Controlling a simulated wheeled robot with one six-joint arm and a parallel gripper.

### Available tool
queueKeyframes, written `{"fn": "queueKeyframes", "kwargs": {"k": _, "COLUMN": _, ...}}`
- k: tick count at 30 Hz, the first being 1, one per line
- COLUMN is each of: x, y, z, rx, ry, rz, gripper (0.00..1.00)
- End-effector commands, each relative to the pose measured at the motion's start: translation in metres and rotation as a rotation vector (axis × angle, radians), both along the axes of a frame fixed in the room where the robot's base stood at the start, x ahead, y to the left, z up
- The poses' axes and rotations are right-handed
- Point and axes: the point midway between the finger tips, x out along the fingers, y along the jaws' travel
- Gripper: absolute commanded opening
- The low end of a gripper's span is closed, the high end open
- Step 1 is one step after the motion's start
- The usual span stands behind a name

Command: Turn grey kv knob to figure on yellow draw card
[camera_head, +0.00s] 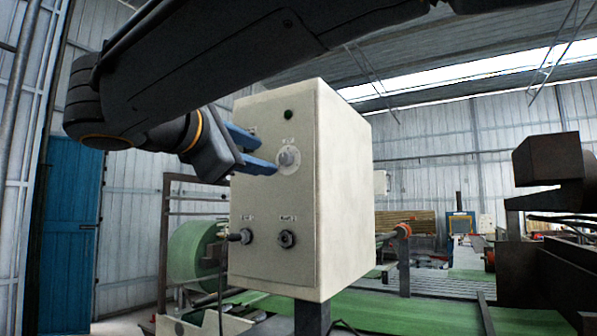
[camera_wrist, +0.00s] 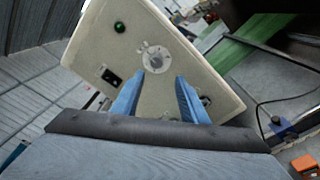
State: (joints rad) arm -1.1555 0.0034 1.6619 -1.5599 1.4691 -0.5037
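The grey knob (camera_head: 288,158) sits on a round pale dial on the front of a cream control box (camera_head: 345,200). It also shows in the wrist view (camera_wrist: 156,60), just beyond the fingertips. My gripper (camera_head: 269,157) has blue fingers and points at the box front from the left. In the wrist view my gripper (camera_wrist: 159,77) is open, with nothing between its fingers. The fingertips appear short of the knob; any contact cannot be told. The dial's figures are too small to read. I see no yellow draw card in either view.
A green lamp (camera_head: 289,115) is above the knob. Two dark controls, a left one (camera_head: 241,236) and a right one (camera_head: 287,239), stick out below it. A post (camera_head: 312,317) holds the box. Green sheeting (camera_head: 400,312) and machinery lie behind; a blue door (camera_head: 72,235) stands left.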

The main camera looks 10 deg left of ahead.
Motion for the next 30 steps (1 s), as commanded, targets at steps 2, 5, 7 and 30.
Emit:
{"fn": "queueKeyframes", "kwargs": {"k": 2, "x": -0.001, "y": 0.002, "z": 0.008, "rx": 0.000, "ry": -0.021, "rz": 0.001, "gripper": 0.40}}
{"fn": "queueKeyframes", "kwargs": {"k": 5, "x": 0.008, "y": -0.002, "z": 0.011, "rx": -0.001, "ry": -0.025, "rz": -0.002, "gripper": 0.40}}
{"fn": "queueKeyframes", "kwargs": {"k": 7, "x": 0.018, "y": -0.006, "z": 0.011, "rx": -0.001, "ry": -0.023, "rz": -0.003, "gripper": 0.40}}
{"fn": "queueKeyframes", "kwargs": {"k": 30, "x": 0.071, "y": -0.022, "z": 0.008, "rx": 0.000, "ry": -0.021, "rz": 0.000, "gripper": 0.35}}
